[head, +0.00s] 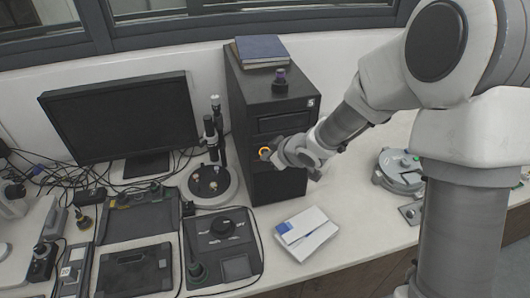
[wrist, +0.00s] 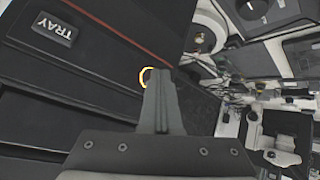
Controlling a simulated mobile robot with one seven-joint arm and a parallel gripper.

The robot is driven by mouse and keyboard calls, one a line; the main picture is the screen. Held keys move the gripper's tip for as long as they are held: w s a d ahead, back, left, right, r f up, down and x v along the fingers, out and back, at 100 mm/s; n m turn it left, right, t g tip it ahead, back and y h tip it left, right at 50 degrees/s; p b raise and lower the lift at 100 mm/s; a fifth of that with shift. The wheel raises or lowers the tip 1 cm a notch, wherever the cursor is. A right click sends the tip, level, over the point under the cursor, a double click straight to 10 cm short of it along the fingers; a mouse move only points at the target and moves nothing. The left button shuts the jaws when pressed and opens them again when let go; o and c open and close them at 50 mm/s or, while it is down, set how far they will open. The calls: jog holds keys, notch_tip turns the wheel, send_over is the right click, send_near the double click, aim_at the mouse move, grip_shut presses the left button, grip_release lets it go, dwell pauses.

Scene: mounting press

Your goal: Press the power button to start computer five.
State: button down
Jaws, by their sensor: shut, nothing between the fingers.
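The computer (head: 285,127) is a black tower standing on the bench. Its power button (head: 263,150) shows as a glowing orange ring on the front face. My gripper (head: 266,155) is shut and empty, with its tips right at the ring. In the wrist view the ring (wrist: 143,77) is partly hidden behind the shut fingers (wrist: 158,85). I cannot tell whether the fingertips touch the button.
A blue book (head: 262,48) and a small dark bottle (head: 280,82) are on top of the tower. A microscope-like stand (head: 212,180) is close at its left, beside a monitor (head: 125,118). A white box (head: 306,233) lies in front. A round metal device (head: 402,170) is at right.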

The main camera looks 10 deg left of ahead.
jog(key=shift+s, duration=0.1)
jog(key=shift+s+d, duration=0.3)
jog(key=shift+s, duration=0.25)
jog(key=s, duration=0.1)
jog(key=s+d, duration=0.1)
jog(key=s, duration=0.1)
jog(key=s+d+b, duration=0.1)
jog(key=shift+s+d, duration=0.1)
jog(key=shift+s, duration=0.15)
dwell(0.7)
